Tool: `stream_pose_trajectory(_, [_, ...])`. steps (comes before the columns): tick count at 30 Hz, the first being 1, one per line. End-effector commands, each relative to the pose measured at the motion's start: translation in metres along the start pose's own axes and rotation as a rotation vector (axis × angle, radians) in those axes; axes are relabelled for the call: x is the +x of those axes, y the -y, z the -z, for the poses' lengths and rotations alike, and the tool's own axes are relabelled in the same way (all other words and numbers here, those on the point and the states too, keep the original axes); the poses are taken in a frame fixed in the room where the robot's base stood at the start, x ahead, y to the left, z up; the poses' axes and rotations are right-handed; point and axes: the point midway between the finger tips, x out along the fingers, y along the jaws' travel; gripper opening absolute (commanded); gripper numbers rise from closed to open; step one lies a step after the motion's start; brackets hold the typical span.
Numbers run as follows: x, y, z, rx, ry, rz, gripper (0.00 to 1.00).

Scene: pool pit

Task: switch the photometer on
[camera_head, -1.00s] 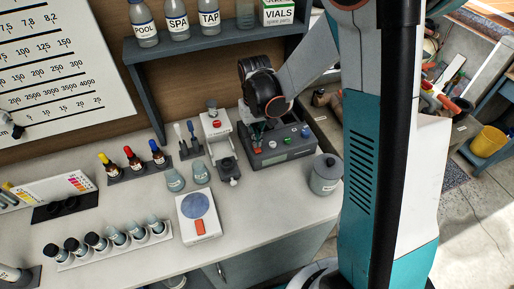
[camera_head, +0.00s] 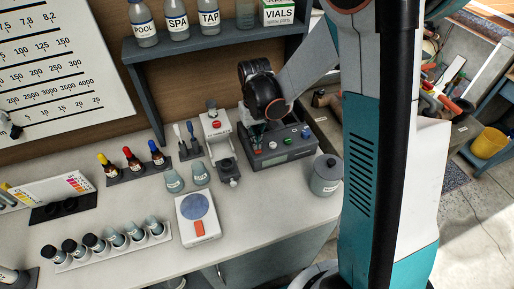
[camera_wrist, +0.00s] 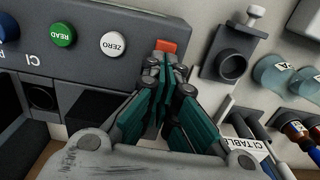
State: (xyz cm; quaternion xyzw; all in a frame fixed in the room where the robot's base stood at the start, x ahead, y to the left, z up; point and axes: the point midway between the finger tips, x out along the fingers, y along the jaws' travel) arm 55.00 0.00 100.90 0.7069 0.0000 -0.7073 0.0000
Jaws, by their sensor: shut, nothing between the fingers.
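The photometer (camera_head: 290,152) is a dark grey box at the back of the bench. In the wrist view its panel (camera_wrist: 85,62) carries a blue button (camera_wrist: 8,27), a green READ button (camera_wrist: 63,33), a white ZERO button (camera_wrist: 113,44) and an orange-red switch (camera_wrist: 166,46) near one corner. My gripper (camera_wrist: 167,68) is shut and empty, its teal fingers together. The fingertips are right at the switch and partly cover its near edge. I cannot tell whether they touch it. In the head view my gripper (camera_head: 257,132) is over the photometer's left end, largely hidden by my wrist.
A white device with a red button (camera_head: 216,125) stands just left of the photometer. A grey lidded jar (camera_head: 326,175) stands to its right. Two small bottles (camera_head: 188,177), a white scale (camera_head: 199,217) and dropper bottles (camera_head: 132,160) are further left. A shelf (camera_head: 215,40) hangs behind.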

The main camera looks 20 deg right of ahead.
Motion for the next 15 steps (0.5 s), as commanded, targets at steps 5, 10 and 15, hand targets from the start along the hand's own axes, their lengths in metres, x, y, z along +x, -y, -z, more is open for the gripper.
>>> stream_pose_trajectory(5, [-0.014,0.0,0.0,0.0,0.0,0.0,0.0])
stream_pose_trajectory(10, [-0.026,0.0,0.0,0.0,0.0,0.0,0.0])
stream_pose_trajectory(15, [-0.039,0.0,0.0,0.0,0.0,0.0,0.0])
